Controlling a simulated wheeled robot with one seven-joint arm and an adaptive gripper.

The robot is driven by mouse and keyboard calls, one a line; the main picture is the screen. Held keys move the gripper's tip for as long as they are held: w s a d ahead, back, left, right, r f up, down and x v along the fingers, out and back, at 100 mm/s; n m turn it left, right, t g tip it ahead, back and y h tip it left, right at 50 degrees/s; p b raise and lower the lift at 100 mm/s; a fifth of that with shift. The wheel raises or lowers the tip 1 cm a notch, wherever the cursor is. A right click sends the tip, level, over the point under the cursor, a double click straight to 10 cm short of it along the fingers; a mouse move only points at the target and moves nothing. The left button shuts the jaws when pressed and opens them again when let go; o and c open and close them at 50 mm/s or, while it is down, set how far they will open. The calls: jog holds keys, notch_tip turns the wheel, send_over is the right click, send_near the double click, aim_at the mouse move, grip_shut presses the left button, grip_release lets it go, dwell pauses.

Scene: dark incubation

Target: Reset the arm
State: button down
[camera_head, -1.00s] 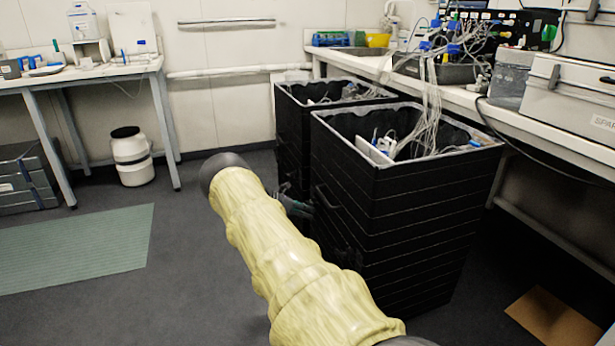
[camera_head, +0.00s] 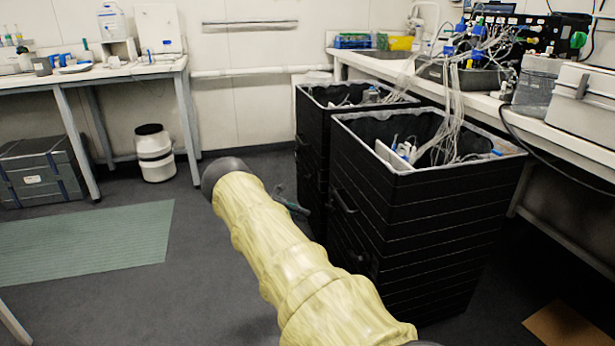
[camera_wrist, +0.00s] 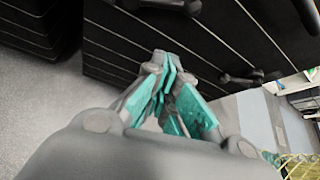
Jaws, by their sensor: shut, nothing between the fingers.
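My arm, in a yellowish sleeve, reaches from the bottom of the head view toward the middle. My gripper shows in the wrist view (camera_wrist: 163,85), with grey links and teal finger pads. Its fingertips are together and hold nothing. In the head view only a small part of the gripper (camera_head: 291,207) shows beyond the sleeve, beside the black bins. In the wrist view a black ribbed bin wall with dark handles (camera_wrist: 240,79) lies just beyond the fingertips. I cannot tell the exact gap.
Two tall black bins (camera_head: 430,235) with tubing inside stand right of my arm. A bench (camera_head: 480,100) with equipment runs along the right. A table (camera_head: 110,73), a white drum (camera_head: 155,155) and a grey case (camera_head: 40,172) are at left. Floor around the green mat (camera_head: 85,243) is open.

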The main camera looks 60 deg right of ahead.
dwell(0.6)
jog(key=s+a+f+m+t+y, duration=0.1)
jog(key=s+a+f+t+y, duration=0.15)
jog(key=a+f, duration=0.9)
jog(key=s+a+f+m+t+y, duration=0.15)
jog(key=s+a+f, duration=0.25)
jog(key=a+f, duration=0.7)
jog(key=s+a+f+m+t+y, duration=0.15)
jog(key=s+a, duration=0.35)
jog(key=a, duration=0.5)
jog(key=s+a+f+m+t, duration=0.15)
jog(key=s+a, duration=0.35)
jog(key=a, duration=0.5)
jog(key=s+a+m+t+y, duration=0.1)
jog(key=s+a+m, duration=0.3)
jog(key=a, duration=0.6)
jog(key=s+a+r+m+t+y, duration=0.1)
jog(key=s+a+r+m, duration=0.2)
jog(key=s+a+r, duration=0.8)
notch_tip(320, 180, up, 25)
jog(key=s+a+p, duration=0.1)
jog(key=p, duration=2.6)
jog(key=shift+s+a+f, duration=0.15)
jog(key=shift+s+a, duration=0.1)
jog(key=shift+s, duration=0.1)
